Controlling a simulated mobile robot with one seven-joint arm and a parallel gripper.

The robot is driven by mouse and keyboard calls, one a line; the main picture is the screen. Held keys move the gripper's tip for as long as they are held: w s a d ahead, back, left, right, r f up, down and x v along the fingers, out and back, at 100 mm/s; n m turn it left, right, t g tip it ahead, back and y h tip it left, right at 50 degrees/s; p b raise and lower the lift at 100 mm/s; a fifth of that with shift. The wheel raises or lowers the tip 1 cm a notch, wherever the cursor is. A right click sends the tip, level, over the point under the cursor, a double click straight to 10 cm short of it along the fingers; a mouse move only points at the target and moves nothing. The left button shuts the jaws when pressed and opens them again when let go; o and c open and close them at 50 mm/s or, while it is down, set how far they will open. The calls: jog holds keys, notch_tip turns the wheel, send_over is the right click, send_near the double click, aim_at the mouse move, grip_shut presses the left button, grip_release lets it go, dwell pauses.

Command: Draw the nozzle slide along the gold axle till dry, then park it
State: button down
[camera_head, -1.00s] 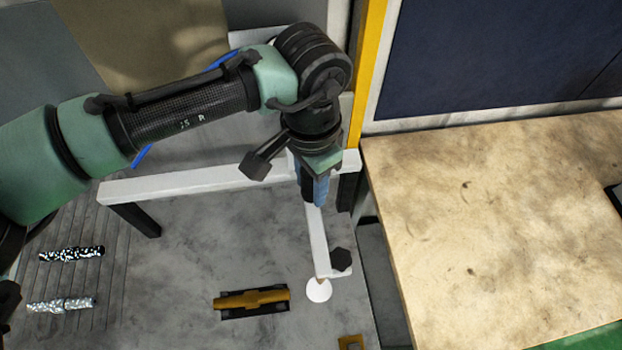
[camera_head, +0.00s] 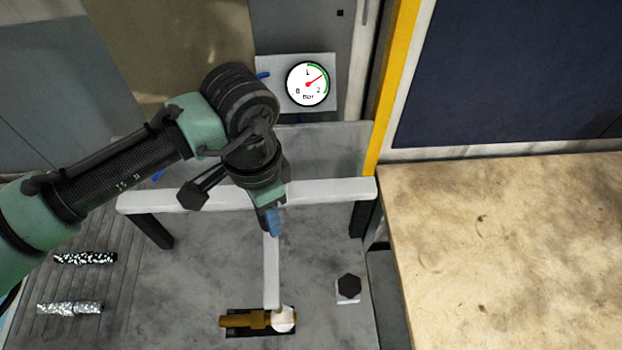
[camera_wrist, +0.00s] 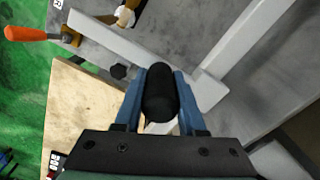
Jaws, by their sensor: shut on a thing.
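The gold axle (camera_head: 240,321) lies in a dark holder at the lower middle of the head view. The nozzle slide has a white arm (camera_head: 271,275) running from the white rail (camera_head: 150,201) to a pale, round nozzle (camera_head: 283,318). The nozzle is over the axle's right end. My gripper (camera_head: 272,222) is at the rail end of this arm. In the wrist view my gripper (camera_wrist: 160,78) has its blue fingers shut on the slide's black handle (camera_wrist: 160,100). The nozzle shows there beside a gold part (camera_wrist: 127,12). I cannot tell how wet the axle is.
A dial gauge (camera_head: 307,83) reads between 1 and 2 bar. A black knob (camera_head: 348,286) on a white block stands right of the nozzle. Black-speckled (camera_head: 85,258) and silver (camera_head: 70,308) axles lie left. A wooden tabletop (camera_head: 510,250) is at right. An orange handle (camera_wrist: 25,34) shows in the wrist view.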

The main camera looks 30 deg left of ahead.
jog(key=s+a+b, duration=0.1)
jog(key=s+a, duration=0.5)
jog(key=a, duration=0.3)
jog(key=s+a+b, duration=0.1)
jog(key=s+a, duration=0.6)
jog(key=a, duration=0.3)
jog(key=shift+a, duration=0.15)
jog(key=shift+s+r, duration=0.1)
jog(key=c, duration=0.5)
grip_release()
jog(key=shift+a, duration=0.15)
notch_tip(320, 180, up, 13)
jog(key=b, duration=0.2)
